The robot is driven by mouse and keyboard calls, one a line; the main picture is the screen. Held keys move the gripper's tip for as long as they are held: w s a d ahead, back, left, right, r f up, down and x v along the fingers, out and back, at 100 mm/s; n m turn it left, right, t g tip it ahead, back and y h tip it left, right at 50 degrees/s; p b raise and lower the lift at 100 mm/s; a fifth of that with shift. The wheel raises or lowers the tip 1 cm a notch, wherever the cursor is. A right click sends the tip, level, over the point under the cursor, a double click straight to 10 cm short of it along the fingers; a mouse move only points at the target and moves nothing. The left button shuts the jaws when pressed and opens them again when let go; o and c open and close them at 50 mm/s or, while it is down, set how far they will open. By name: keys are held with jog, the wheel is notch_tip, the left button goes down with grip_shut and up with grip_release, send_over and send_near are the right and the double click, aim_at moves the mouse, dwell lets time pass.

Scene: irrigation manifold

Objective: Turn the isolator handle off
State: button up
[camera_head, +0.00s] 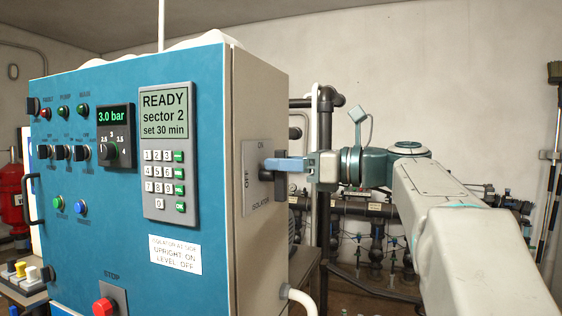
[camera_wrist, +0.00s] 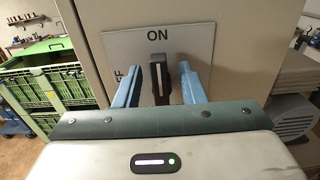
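The isolator handle (camera_wrist: 160,77) is a black lever with a pale stripe on a grey plate (camera_wrist: 115,46) on the side of the cabinet. It stands upright, pointing at the word ON in the wrist view. My gripper (camera_wrist: 160,84) has its two blue fingers on either side of the handle, with a visible gap on each side. The gripper is open. In the head view my gripper (camera_head: 284,164) reaches the plate (camera_head: 249,178) from the right, and its fingers partly cover the dark handle (camera_head: 280,183).
The blue control cabinet (camera_head: 135,255) fills the left of the head view. A label (camera_head: 175,254) on it reads upright on, level off. A red stop button (camera_head: 103,306) sits low on its front. Pipes (camera_head: 325,160) stand behind my arm. Green crates (camera_wrist: 40,75) show left in the wrist view.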

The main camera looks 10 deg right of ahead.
jog(key=shift+w+a, duration=0.3)
jog(key=shift+a, duration=0.15)
grip_shut()
